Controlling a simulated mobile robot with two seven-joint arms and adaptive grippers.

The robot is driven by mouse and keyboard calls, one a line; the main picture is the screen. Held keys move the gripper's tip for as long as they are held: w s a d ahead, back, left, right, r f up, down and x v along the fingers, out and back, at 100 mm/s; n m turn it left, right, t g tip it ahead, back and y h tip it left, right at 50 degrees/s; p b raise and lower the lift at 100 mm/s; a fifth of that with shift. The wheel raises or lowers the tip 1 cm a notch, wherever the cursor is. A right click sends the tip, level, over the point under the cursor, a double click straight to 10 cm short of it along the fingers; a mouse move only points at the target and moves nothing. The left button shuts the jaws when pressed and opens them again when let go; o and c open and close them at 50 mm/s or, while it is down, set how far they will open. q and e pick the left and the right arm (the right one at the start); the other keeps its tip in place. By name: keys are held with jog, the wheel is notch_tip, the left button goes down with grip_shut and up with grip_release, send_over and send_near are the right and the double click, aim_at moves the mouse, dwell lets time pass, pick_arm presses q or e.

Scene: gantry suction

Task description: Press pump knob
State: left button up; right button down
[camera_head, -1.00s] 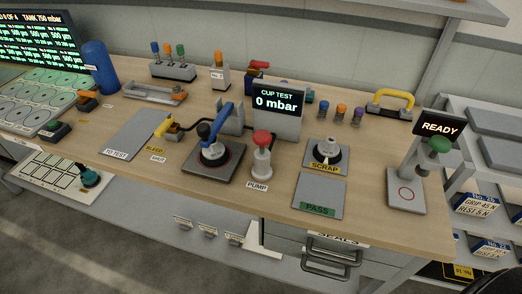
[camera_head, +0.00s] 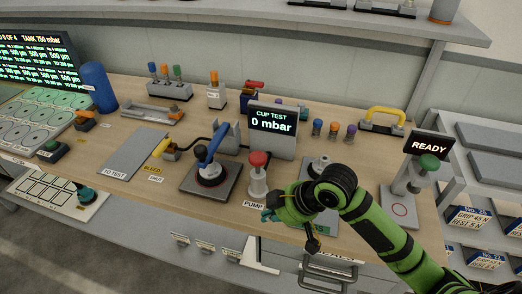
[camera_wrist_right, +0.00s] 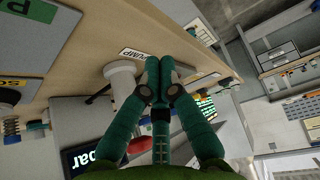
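The pump knob (camera_head: 258,159) is a red mushroom cap on a white post (camera_head: 258,183) with a PUMP label in front, near the bench's front edge. My right gripper (camera_head: 268,214) is in front of and below it in the head view, close to the bench edge and apart from the red cap. My left gripper is not in view.
A blue-handled suction cup (camera_head: 209,165) on a grey plate stands left of the pump. The CUP TEST display (camera_head: 272,122) behind reads 0 mbar. My right arm partly covers the SCRAP and PASS pads. A READY stand (camera_head: 428,145) is at right.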

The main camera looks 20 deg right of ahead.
jog(key=w+d+r+n+y, duration=0.1)
jog(key=w+d+r, duration=0.2)
jog(key=r, duration=0.7)
jog(key=w+d+r+n+y, duration=0.1)
jog(key=w+d+r, duration=0.3)
jog(key=r, duration=0.7)
jog(key=shift+w+r+t, duration=0.15)
jog(key=shift+r+t, duration=0.05)
jog(key=shift+t, duration=0.1)
jog(key=p, duration=0.3)
send_over(261, 159)
jog(key=f, duration=0.6)
jog(key=shift+s+f, duration=0.2)
jog(key=shift+f, duration=0.15)
notch_tip(261, 159, down, 4)
jog(key=shift+w+r+p, duration=0.15)
jog(key=shift+r+p, duration=0.05)
jog(key=shift+p, duration=0.25)
jog(key=shift+f, duration=0.5)
